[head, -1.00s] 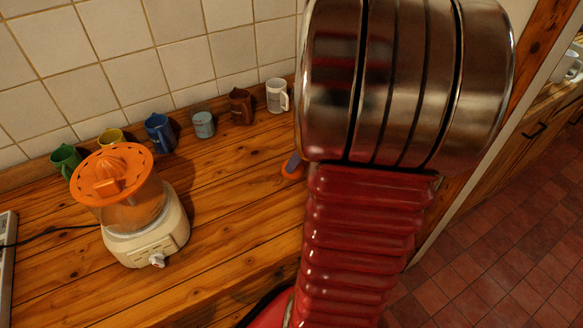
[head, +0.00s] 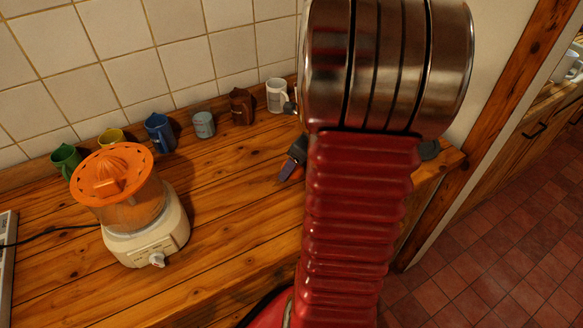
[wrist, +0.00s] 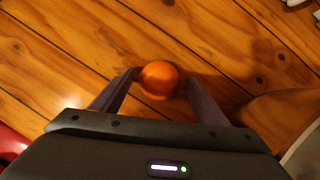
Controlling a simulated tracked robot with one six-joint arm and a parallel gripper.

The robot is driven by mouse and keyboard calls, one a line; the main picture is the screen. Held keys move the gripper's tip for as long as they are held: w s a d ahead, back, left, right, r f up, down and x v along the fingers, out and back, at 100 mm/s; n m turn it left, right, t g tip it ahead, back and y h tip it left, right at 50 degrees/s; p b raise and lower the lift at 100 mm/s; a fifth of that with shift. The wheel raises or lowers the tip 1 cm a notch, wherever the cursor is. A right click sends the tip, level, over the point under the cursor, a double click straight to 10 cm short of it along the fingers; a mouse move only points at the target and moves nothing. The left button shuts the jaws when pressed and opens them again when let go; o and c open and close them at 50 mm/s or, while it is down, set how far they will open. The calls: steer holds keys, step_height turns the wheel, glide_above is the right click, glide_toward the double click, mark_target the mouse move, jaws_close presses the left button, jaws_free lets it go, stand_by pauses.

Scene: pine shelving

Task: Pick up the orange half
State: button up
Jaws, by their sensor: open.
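The orange half (wrist: 159,80) shows in the wrist view as a rounded, shiny orange shape over the wooden counter. My gripper (wrist: 162,76) is open, with one dark finger to the left of the orange half and one to the right. The left fingertip looks very close to it; I cannot tell whether it touches. A narrow gap shows on the right side. In the head view a finger of my gripper (head: 290,170) pokes out left of my red arm, low over the counter. My arm and gripper mostly or fully hide the orange half there.
A citrus juicer with an orange top (head: 112,178) stands on the counter (head: 235,215) at the left. Several mugs line the tiled wall, with a white mug (head: 276,95) nearest my arm. The counter between juicer and gripper is clear.

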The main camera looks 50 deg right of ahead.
steer(key=c, duration=1.1)
steer(key=shift+r, duration=0.1)
step_height(320, 180, up, 10)
steer(key=shift+f, duration=0.1)
stand_by(0.7)
